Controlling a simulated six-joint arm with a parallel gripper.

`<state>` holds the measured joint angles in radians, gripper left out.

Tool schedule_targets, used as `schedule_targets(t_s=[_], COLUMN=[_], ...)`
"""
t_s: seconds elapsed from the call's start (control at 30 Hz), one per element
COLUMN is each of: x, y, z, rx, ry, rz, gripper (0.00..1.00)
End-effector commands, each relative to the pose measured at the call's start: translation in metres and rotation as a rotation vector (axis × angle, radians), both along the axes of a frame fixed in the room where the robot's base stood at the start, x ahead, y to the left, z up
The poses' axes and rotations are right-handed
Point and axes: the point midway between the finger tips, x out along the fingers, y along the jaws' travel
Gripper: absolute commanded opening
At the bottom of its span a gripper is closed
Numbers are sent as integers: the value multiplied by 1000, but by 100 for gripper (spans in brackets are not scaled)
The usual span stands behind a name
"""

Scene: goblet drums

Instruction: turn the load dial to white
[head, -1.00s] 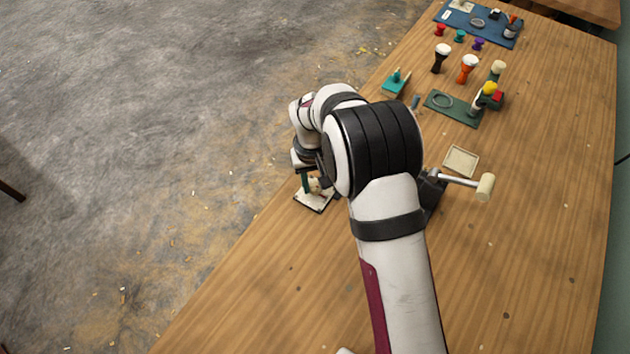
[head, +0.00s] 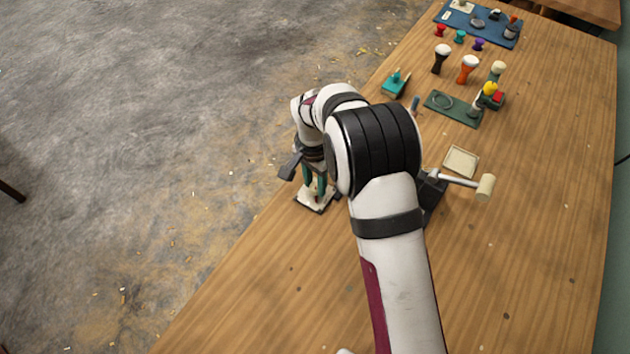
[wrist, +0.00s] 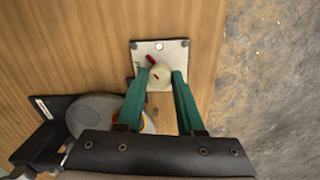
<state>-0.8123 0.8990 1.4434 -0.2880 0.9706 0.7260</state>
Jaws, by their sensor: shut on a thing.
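The load dial is a cream round knob (wrist: 160,76) with a dark red mark, on a pale square plate (wrist: 171,50) with screws at its corners. In the head view the plate (head: 309,203) lies near the table's left edge, and the knob is mostly hidden by my fingers. My gripper (wrist: 161,75) points down at the plate, its two green fingers shut on the knob's sides. It also shows in the head view (head: 315,190). The red mark points to the upper left in the wrist view.
A grey disc (wrist: 92,112) and a dark base stand close to the plate in the wrist view. A mallet (head: 485,187) and a shallow tray (head: 462,161) lie right of my arm. Goblet drums (head: 467,68) stand farther back. The right front table is clear.

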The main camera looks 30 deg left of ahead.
Motion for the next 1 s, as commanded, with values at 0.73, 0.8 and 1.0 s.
schedule_targets(t_s=[0.73,0.8,1.0], x=[1,1,1], y=[0,0,0], z=[0,0,0], rx=[0,0,0], ry=[0,0,0], rz=[-566,-592,-638], gripper=[0,0,0])
